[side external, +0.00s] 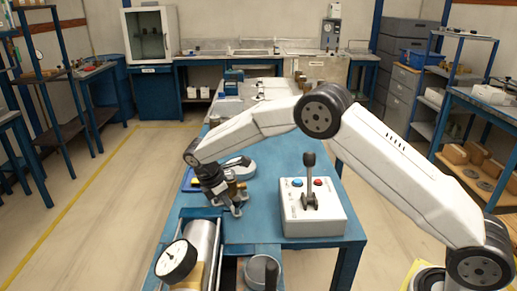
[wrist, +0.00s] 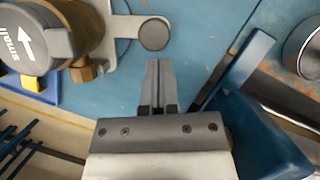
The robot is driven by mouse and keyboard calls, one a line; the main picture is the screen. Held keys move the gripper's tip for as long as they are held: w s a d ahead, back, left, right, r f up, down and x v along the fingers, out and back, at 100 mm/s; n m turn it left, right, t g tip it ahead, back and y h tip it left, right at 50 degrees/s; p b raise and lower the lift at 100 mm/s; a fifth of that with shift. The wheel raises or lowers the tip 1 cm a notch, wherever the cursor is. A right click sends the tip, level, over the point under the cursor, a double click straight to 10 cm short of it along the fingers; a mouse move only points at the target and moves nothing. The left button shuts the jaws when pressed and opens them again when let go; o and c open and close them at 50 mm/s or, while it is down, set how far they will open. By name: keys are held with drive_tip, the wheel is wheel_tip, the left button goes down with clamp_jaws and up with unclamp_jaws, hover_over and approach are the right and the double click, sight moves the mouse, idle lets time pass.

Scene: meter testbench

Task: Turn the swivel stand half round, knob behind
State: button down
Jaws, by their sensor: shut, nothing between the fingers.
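In the wrist view a grey stand part ends in a dark round knob (wrist: 154,34) at the top middle. Beside it on the left is a grey round body (wrist: 30,38) marked "small" with a white arrow, and a brass fitting (wrist: 88,68). My gripper (wrist: 159,64) is shut and empty, its fingertips just below the knob in the picture; I cannot tell whether they touch it. In the side view my gripper (side external: 238,209) is low over the blue bench, and my wrist partly hides the grey round object (side external: 241,167) behind it.
A white box (side external: 312,222) with an upright lever stands to the right on the bench (side external: 272,185). A large cylinder with a white dial gauge (side external: 176,262) is in front at left. A metal cup (side external: 258,268) is at the front edge. The bench between gripper and box is clear.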

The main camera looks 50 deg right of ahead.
drive_tip(key=shift+s+d+n+t, duration=0.3)
drive_tip(key=shift+s+d+n, duration=0.1)
drive_tip(key=shift+n, duration=0.3)
idle(0.3)
drive_tip(key=shift+s+d+n, duration=0.35)
drive_tip(key=shift+d+n, duration=0.2)
drive_tip(key=shift+n, duration=0.15)
drive_tip(key=shift+s+d+n+t, duration=0.3)
drive_tip(key=shift+d+n+t, duration=0.15)
drive_tip(key=shift+d+n, duration=0.4)
drive_tip(key=shift+s+d+n+t, duration=0.3)
drive_tip(key=shift+d+n+t, duration=0.25)
drive_tip(key=shift+n, duration=0.5)
drive_tip(key=shift+d+n+t+y, duration=0.3)
drive_tip(key=shift+d+n+t, duration=0.2)
drive_tip(key=shift+d+n, duration=1.1)
drive_tip(key=shift+w+d+n+t+y, duration=0.2)
drive_tip(key=shift+d+n+t+y, duration=0.15)
drive_tip(key=shift+d+n, duration=0.95)
drive_tip(key=shift+w+d, duration=0.2)
drive_tip(key=shift+d, duration=0.1)
